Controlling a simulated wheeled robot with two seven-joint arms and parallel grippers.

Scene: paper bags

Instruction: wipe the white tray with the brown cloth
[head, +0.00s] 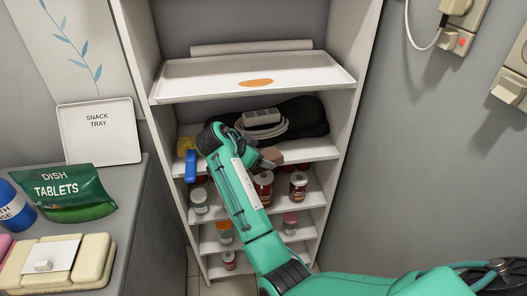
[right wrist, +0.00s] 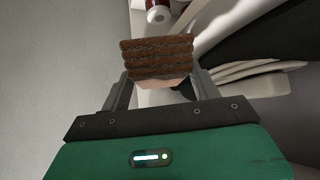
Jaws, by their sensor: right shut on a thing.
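The white tray (head: 200,78) lies on the upper shelf in the head view, with an orange stain (head: 256,83) near its front middle. My right arm reaches into the shelf unit below the tray. In the right wrist view, my right gripper (right wrist: 158,84) is shut on the brown cloth (right wrist: 157,57), which looks like a thick folded stack between the fingers. The cloth is apart from the tray. My left gripper is not in view.
A grey coiled cable (head: 262,127) and a dark bundle (head: 306,116) lie on the shelf below the tray. Several jars, one at the right (head: 298,185), stand lower down. The unit's side walls flank the arm.

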